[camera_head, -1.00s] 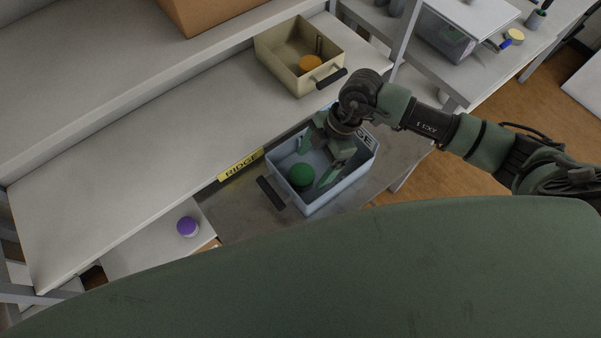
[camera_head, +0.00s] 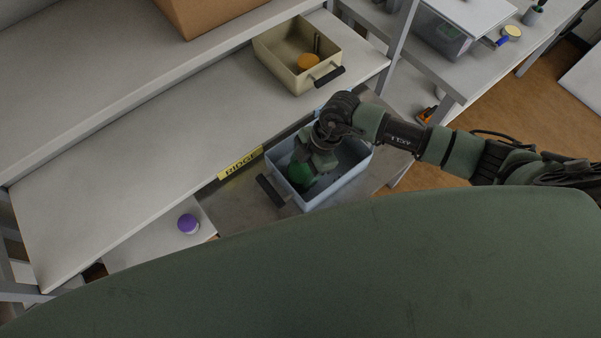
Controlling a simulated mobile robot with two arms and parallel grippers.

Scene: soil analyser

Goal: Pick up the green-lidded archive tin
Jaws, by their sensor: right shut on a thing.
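The green-lidded archive tin (camera_head: 300,176) is inside the light blue bin (camera_head: 340,186), toward the bin's left part. My right gripper (camera_head: 306,168) reaches down into the bin from the upper right and is shut on the tin. The gripper and wrist hide part of the tin, and only some of its green lid shows. I cannot tell whether the tin is lifted off the bin's floor. My left gripper is not in view.
The bin has a dark handle (camera_head: 270,191) at its left and stands beside a shelf edge with a yellow "RIDGE" label (camera_head: 241,163). A cream bin (camera_head: 278,68) holding an orange-lidded tin (camera_head: 308,62) stands on the shelf above. A purple-lidded tin (camera_head: 188,223) stands at lower left.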

